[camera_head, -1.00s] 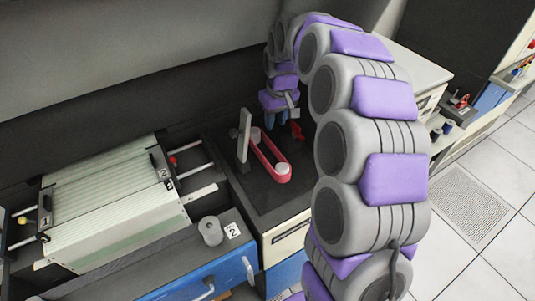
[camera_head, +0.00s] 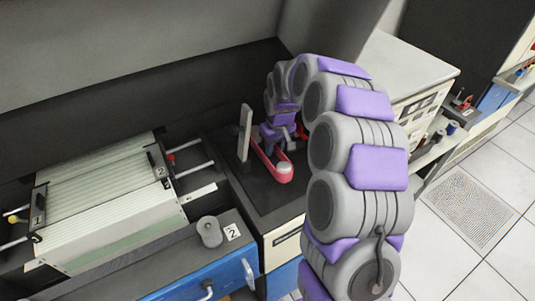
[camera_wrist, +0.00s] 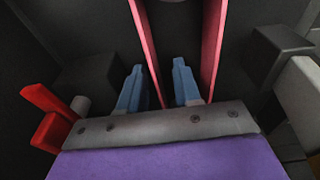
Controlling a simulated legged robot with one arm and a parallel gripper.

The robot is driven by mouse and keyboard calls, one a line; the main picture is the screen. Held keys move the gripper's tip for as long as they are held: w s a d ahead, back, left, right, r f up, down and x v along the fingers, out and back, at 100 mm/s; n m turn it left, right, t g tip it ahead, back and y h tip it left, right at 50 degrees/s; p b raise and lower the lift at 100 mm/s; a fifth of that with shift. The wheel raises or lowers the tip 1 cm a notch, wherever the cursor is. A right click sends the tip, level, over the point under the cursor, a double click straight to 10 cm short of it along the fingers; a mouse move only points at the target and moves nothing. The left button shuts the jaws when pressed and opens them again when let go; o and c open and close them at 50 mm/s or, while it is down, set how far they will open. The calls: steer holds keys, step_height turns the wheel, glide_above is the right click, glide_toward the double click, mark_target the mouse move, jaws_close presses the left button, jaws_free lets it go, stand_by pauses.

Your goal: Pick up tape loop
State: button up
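The tape loop (camera_head: 268,172) is a pink-red band stretched around rollers on a dark worktop in the head view. Its front end wraps a white-topped roller (camera_head: 284,168); its far end is partly hidden by my gripper. In the wrist view, the loop shows as two pink strands (camera_wrist: 212,45). My gripper (camera_wrist: 158,66) is open, with two blue fingers apart. The left strand runs between the fingers, and the right strand passes outside the right finger. I cannot tell whether either finger touches the band. In the head view, my gripper (camera_head: 273,134) is low over the loop's far part.
An upright grey plate (camera_head: 245,132) stands just left of the loop. A red part (camera_wrist: 45,118) sits left of my gripper in the wrist view. A card stack (camera_head: 100,195) and a grey cylinder (camera_head: 209,231) lie to the left. A pale cabinet (camera_head: 415,65) stands right.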

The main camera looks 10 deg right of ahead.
steer(key=shift+d+r, duration=0.1)
steer(key=shift+d, duration=0.1)
jaws_close()
stand_by(0.4)
step_height(320, 180, up, 10)
steer(key=shift+p, duration=1.15)
steer(key=shift+r, duration=0.1)
steer(key=shift+r+p, duration=1.7)
steer(key=shift+r, duration=1.2)
